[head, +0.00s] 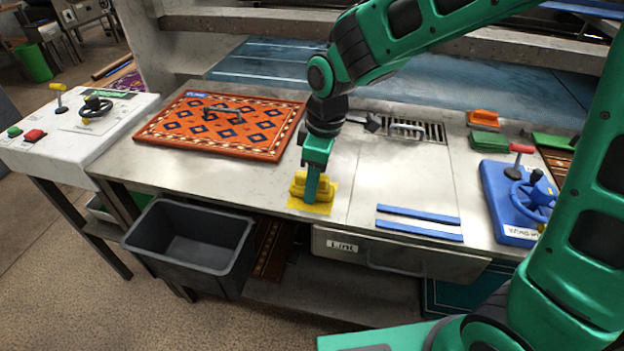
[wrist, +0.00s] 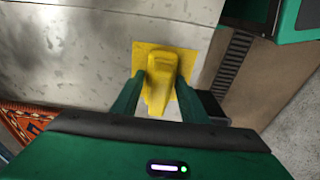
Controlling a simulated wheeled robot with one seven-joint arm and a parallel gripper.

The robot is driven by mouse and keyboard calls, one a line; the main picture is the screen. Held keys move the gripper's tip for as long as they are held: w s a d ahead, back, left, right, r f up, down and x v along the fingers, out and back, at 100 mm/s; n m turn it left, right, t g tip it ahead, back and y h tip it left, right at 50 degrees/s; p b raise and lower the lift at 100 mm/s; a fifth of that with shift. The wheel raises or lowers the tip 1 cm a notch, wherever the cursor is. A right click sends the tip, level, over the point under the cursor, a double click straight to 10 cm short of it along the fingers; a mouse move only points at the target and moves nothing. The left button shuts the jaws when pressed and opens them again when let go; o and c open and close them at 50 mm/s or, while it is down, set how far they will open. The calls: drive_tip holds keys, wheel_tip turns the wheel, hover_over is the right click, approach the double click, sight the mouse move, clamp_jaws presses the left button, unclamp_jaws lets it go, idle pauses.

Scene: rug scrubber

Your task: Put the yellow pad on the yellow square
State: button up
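The yellow pad (head: 299,184), a block with a raised handle, is at the yellow square (head: 322,209) near the worktop's front edge. It looks flat and low over the square, with a yellow margin showing around it. Whether it bears fully on the square is hard to see. My gripper (head: 313,192) points down at the pad, and a green finger hides its middle. In the wrist view the pad's handle (wrist: 161,85) lies between my two fingertips, with the yellow square (wrist: 143,50) beneath. The fingers are very close to the handle; I cannot tell whether they press on it.
A patterned orange rug (head: 222,127) lies on the worktop to the left. A dark grey bin (head: 190,245) stands below the front edge. Blue strips (head: 419,222), a drain grate (head: 425,131) and a blue control panel (head: 513,205) are to the right.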

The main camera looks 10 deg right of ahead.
sight(322, 176)
drive_tip(key=shift+o, duration=0.9)
drive_tip(key=shift+r, duration=0.25)
wheel_tip(322, 176, up, 12)
drive_tip(key=d, duration=0.1)
drive_tip(key=shift+s+d+f, duration=0.15)
drive_tip(key=shift+s+d, duration=0.05)
drive_tip(key=shift+d, duration=0.1)
